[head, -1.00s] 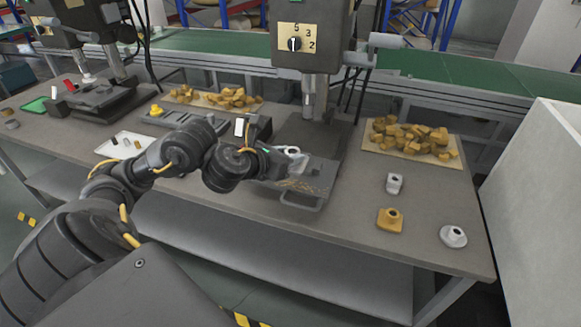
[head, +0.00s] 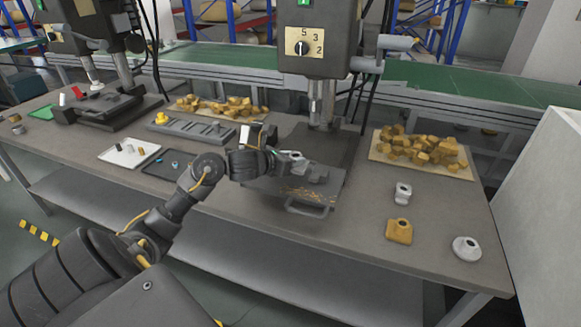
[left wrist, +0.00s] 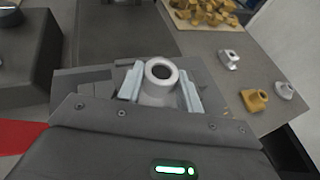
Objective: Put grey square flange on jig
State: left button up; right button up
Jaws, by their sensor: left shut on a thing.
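My left gripper (head: 284,158) is shut on a light grey flange (head: 296,156) and holds it over the drill press table. In the left wrist view the flange's round hollow neck (left wrist: 160,80) stands up between the two fingers; its base is mostly hidden, so I cannot tell its outline. The grey jig (head: 317,173) sits on the handled plate (head: 322,198) under the drill, just right of and below the gripper, partly covered by it. I cannot tell whether the flange touches the jig. My right gripper is not in view.
The drill head (head: 318,40) hangs just above and behind the gripper. On the right of the bench stand a grey flange (head: 402,194), a yellow flange (head: 399,232) and a pale round flange (head: 467,248). A board of yellow parts (head: 377,155) lies behind them.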

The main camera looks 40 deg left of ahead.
pick_arm(q)
notch_tip(320, 180, down, 3)
jog(key=shift+w+a+f+p, duration=0.1)
jog(key=shift+w+p, duration=0.05)
jog(key=shift+p, duration=0.25)
jog(key=shift+f, duration=0.1)
jog(key=shift+f, duration=0.1)
jog(key=shift+f, duration=0.1)
jog(key=o, duration=1.2)
